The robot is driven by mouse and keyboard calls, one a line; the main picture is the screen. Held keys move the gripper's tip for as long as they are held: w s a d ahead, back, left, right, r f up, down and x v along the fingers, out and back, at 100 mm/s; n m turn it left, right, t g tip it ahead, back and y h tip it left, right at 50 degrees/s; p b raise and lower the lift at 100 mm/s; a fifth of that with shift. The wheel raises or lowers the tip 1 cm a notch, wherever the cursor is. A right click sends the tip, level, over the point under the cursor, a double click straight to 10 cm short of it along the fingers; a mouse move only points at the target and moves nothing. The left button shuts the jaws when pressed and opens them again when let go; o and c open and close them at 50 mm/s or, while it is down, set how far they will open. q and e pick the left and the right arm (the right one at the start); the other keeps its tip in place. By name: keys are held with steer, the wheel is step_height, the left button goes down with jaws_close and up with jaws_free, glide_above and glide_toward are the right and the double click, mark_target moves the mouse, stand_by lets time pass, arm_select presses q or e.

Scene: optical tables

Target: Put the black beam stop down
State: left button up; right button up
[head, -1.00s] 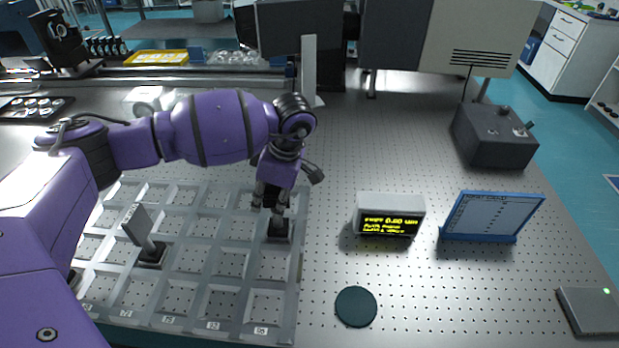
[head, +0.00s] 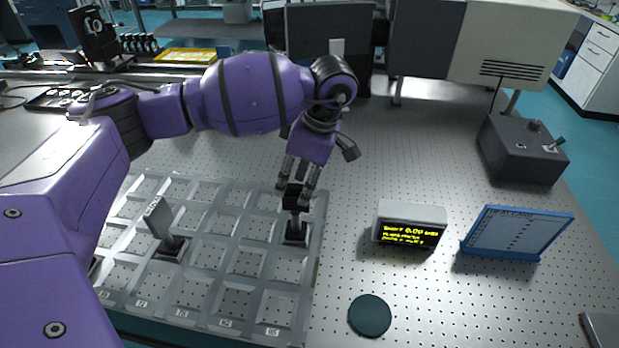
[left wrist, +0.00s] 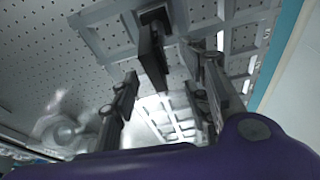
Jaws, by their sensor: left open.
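The black beam stop (head: 295,201) stands upright on its post and dark base in a back-right compartment of the grey grid tray (head: 311,290). My left gripper (head: 298,184) is open just above it, with the fingers around or beside its top; the head view does not show which. In the left wrist view the beam stop (left wrist: 152,57) appears as a dark plate on a square base, lying between the directions of the two spread fingers (left wrist: 168,78). Clear space shows between the plate and the left finger. My right gripper is out of view.
A grey plate on a post (head: 158,217) stands in the tray to the left. Right of the tray are a meter with a yellow display (head: 411,224), a blue-framed panel (head: 519,233), a dark green disc (head: 370,315) and a grey control box (head: 523,150).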

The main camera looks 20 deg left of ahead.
arm_select(q)
steer(key=v, duration=0.3)
steer(key=shift+d+r, duration=0.1)
steer(key=shift+r, duration=0.55)
